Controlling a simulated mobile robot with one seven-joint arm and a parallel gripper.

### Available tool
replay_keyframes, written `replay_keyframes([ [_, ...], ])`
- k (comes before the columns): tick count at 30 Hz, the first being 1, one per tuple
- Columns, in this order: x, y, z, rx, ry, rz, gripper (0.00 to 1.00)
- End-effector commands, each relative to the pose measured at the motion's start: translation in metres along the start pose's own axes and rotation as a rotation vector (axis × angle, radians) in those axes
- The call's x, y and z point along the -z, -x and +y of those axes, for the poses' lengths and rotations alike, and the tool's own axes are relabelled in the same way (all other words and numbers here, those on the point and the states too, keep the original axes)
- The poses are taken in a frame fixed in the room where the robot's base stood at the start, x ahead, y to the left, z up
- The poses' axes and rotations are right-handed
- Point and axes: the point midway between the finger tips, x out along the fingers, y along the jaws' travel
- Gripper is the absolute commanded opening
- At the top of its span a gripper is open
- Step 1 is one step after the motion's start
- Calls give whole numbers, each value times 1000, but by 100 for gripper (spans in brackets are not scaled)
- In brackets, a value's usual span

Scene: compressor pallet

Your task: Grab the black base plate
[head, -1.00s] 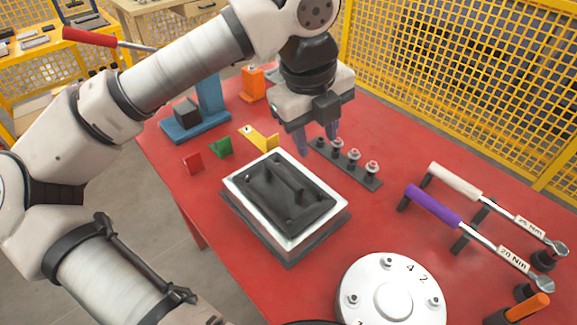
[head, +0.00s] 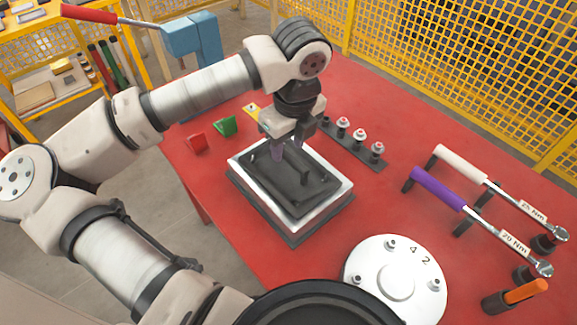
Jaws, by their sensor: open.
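The black base plate (head: 283,198) lies in a white-rimmed rectangular tray (head: 328,205) with a dark base, on the red table. It has a raised black rib or handle (head: 304,175) near its middle. My gripper (head: 288,152) points down over the far part of the plate, with its purple-grey fingers open. The fingertips are close to the plate's surface. I cannot tell whether they touch it. The gripper hides part of the plate's far edge.
A dark rack with several nuts (head: 358,148) stands right of the gripper. Purple (head: 437,187) and white (head: 460,164) torque wrenches lie further right. A round white flange (head: 397,270) is in front.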

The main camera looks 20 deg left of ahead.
Motion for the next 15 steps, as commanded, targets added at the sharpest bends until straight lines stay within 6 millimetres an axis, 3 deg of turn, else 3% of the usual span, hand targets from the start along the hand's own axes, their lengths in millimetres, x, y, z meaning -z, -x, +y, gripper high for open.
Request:
replay_keyframes([
  [9, 1, -41, -4, 0, -1, 4, 40],
  [15, 1, -46, -4, 0, -1, 2, 40],
])
